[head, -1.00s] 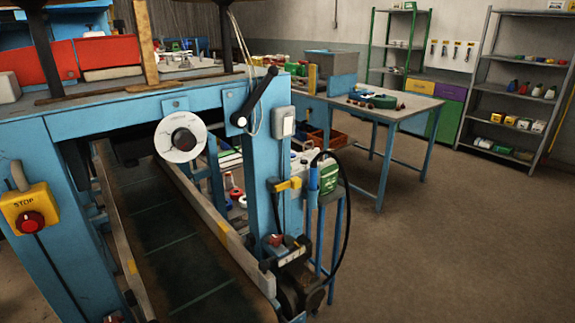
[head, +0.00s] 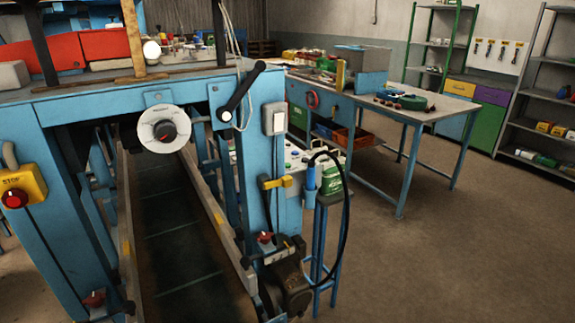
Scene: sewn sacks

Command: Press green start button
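No button clearly marked as start can be made out. A pale control panel (head: 296,157) with several small coloured buttons shows partly behind the blue machine post (head: 258,165); the post hides its left part, and the buttons are too small to tell which is a green start button. A yellow box (head: 33,181) with a red STOP button (head: 14,199) is on the machine's left leg. Neither of my grippers is in view.
A black conveyor belt (head: 180,245) runs under the blue frame. A stool-like blue stand (head: 325,200), a green container (head: 333,181) and a black hose stand right of the post. A workbench (head: 425,112) and shelves (head: 540,100) are behind. The floor (head: 450,260) at right is clear.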

